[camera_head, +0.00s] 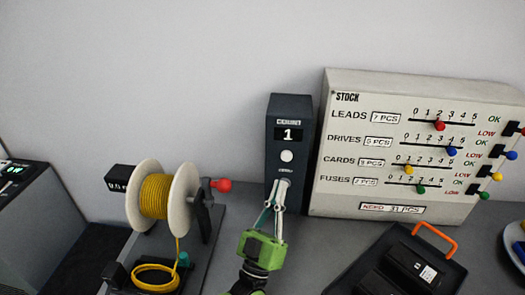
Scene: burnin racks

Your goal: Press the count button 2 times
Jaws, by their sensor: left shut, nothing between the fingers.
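The counter (273,125) is a dark upright box at the centre, with a display (288,135) reading 1. A round white button (287,156) sits below the display and shows uncovered. A small label (285,171), too small to read surely, is under it. My left gripper (282,184), green with pale fingers, comes up from below. Its fingers are shut and empty, with the tips in front of the counter's lower face, below the white button. They hide what is behind them; I cannot tell whether they touch it. My right gripper is not in view.
A stock board (350,195) with coloured sliders stands to the right. A spool of yellow cable (155,197) with a red knob (222,185) is to the left. A black tray with an orange handle (437,236) lies front right. The wall is close behind.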

